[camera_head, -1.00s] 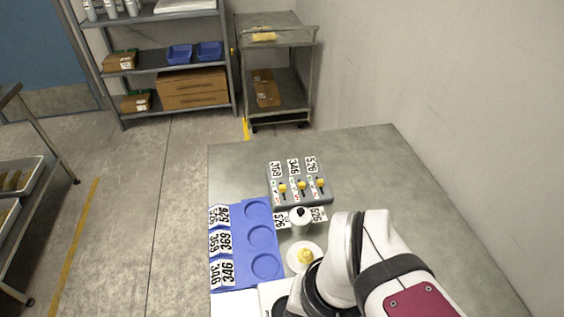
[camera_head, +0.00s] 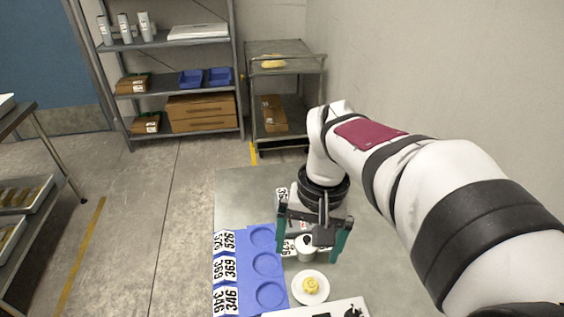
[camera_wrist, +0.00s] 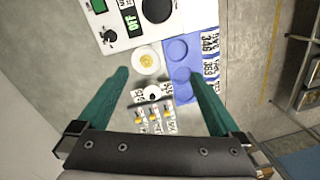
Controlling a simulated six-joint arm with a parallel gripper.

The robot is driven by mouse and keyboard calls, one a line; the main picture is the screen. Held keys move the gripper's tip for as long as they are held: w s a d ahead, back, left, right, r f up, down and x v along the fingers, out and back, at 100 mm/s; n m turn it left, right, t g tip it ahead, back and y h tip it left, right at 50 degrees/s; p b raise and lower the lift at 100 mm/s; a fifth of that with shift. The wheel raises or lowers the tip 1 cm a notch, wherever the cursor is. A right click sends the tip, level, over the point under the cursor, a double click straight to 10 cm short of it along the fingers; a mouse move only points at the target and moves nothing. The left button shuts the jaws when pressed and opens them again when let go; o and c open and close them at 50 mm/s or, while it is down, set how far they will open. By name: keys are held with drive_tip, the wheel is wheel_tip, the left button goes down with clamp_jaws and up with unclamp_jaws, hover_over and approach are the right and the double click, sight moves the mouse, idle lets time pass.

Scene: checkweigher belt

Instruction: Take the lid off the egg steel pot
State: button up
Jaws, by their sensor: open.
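A small round white pot-like thing with a black knob on top (camera_head: 306,247) stands on the table; it also shows in the wrist view (camera_wrist: 152,93). I take it for the egg steel pot with its lid on, though it is too small to be sure. My gripper (camera_head: 309,257) is open and empty, its teal fingers pointing down above the table. In the wrist view the fingers (camera_wrist: 160,73) stand wide to either side of the pot, apart from it. In the head view my gripper partly hides the pot.
A white saucer (camera_head: 322,292) with a yellow thing is close to the pot. A blue tray (camera_head: 247,285) with round recesses and number cards lies left. A white device with a black disc (camera_wrist: 157,8) reads OFF.

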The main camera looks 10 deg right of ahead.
drive_tip(key=n+h, duration=0.1)
drive_tip(key=n, duration=0.1)
approach(307, 240)
wheel_tip(307, 240, down, 10)
drive_tip(key=shift+f, duration=0.1)
drive_tip(key=shift+c, duration=0.3)
drive_tip(key=c, duration=1.2)
